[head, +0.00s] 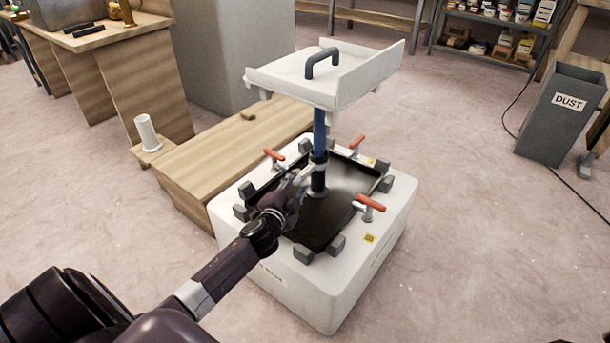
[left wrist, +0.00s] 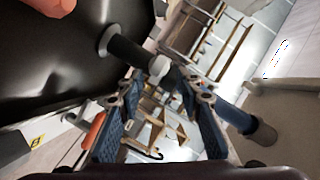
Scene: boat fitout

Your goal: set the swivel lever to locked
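A blue post (head: 320,128) with a dark collar (head: 319,157) rises from a black panel on a white box and carries a white tray-like top (head: 300,78). In the left wrist view, the dark sleeve (left wrist: 127,50) of the post has a pale rounded piece (left wrist: 158,67), which may be the end of the swivel lever; its setting cannot be told. My left gripper (head: 303,179) is beside the post, just below the collar. In the left wrist view its blue-padded fingers (left wrist: 158,110) are apart, with nothing clearly held between them. My right gripper is not in view.
Red-handled clamps (head: 371,203) and grey blocks (head: 304,254) surround the black panel (head: 325,232) on the white box (head: 330,300). A wooden bench (head: 215,158) adjoins the box at the left. A grey dust bin (head: 552,128) stands at the right; the floor between is clear.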

